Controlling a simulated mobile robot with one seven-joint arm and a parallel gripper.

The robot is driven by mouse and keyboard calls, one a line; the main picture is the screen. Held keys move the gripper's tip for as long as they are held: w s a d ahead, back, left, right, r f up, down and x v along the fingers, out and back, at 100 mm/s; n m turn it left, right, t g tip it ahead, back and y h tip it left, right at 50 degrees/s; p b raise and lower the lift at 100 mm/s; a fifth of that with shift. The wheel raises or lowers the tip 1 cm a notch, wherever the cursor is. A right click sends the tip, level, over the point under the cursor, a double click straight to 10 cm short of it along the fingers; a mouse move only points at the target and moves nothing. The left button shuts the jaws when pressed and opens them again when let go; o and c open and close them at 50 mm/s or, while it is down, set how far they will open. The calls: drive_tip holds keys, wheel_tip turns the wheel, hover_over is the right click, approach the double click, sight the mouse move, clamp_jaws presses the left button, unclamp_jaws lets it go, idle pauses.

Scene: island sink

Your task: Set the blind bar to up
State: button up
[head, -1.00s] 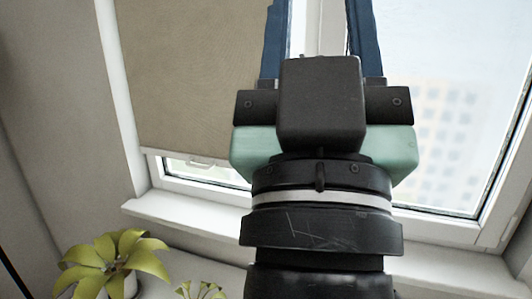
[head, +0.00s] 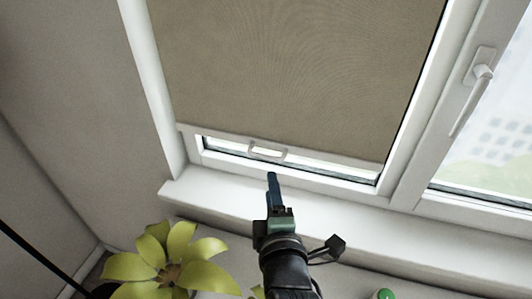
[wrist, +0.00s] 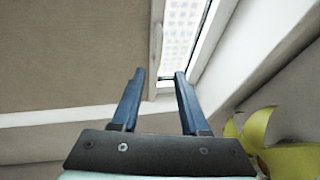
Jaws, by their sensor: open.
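The beige blind (head: 300,65) hangs nearly to the bottom of the left window. Its pale blind bar (head: 330,157) runs along the lower edge, with a small loop handle (head: 267,150) near its middle. A strip of glass shows below the bar. My gripper (head: 272,176) appears just below the handle in the head view, seen edge-on, pointing up. In the wrist view, my gripper (wrist: 160,72) has its blue fingers apart with nothing between them. The blind (wrist: 75,55) fills the left there, and its bar (wrist: 156,50) appears beyond the fingertips. Whether they touch it cannot be told.
A white sill (head: 350,213) runs below the window. A yellow-green plant (head: 170,265) stands at lower left and also shows in the wrist view (wrist: 285,150). A window handle (head: 478,85) sits on the frame at right. A green-topped object (head: 384,294) shows at the bottom.

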sight(266, 158)
drive_tip(key=w+p, duration=0.1)
drive_tip(key=w, duration=0.3)
drive_tip(key=w+f+p, duration=0.1)
drive_tip(key=w, duration=0.3)
drive_tip(key=w+a+f+p, duration=0.1)
drive_tip(key=w, duration=0.3)
drive_tip(key=shift+s, duration=0.1)
clamp_jaws()
idle(1.2)
